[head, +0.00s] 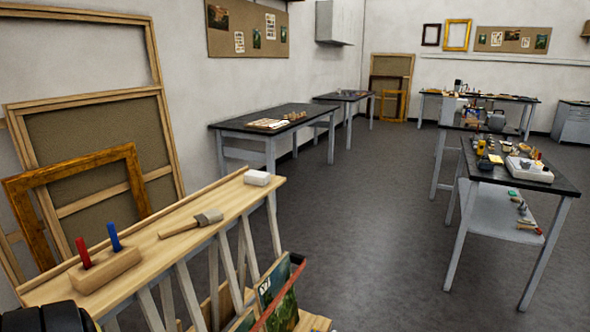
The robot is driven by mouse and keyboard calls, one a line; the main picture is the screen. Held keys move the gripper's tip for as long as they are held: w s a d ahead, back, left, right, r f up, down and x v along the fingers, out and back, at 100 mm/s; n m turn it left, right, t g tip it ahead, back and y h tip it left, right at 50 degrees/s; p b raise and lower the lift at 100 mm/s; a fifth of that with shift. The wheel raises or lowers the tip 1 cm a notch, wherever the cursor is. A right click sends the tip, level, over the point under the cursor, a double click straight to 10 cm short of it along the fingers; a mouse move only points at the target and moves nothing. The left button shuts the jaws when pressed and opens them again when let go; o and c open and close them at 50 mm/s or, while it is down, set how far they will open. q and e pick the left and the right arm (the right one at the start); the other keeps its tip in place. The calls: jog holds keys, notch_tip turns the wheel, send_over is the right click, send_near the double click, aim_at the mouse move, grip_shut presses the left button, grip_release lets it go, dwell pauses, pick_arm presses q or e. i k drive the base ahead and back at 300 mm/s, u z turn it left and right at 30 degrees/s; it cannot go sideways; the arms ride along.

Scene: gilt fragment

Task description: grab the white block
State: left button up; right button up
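The white block (257,178) lies on the far right end of a long light-wood shelf top (178,236). Nothing touches it, and its top and near sides show. Neither of my grippers can be made out in the head view. A dark rounded part at the bottom left corner may belong to me, but no fingers show on it.
A brush (192,222) and a wooden holder (107,269) with a red and a blue peg share the shelf top. Frames (105,150) lean behind. Pictures (278,296) stand in the slots below. Floor (370,220) is open to the right, before dark-topped tables (515,180).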

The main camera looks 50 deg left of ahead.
aim_at(256, 178)
jog(key=i, duration=2.7)
jog(key=u, duration=4.25)
jog(key=i, duration=0.15)
jog(key=z, duration=0.05)
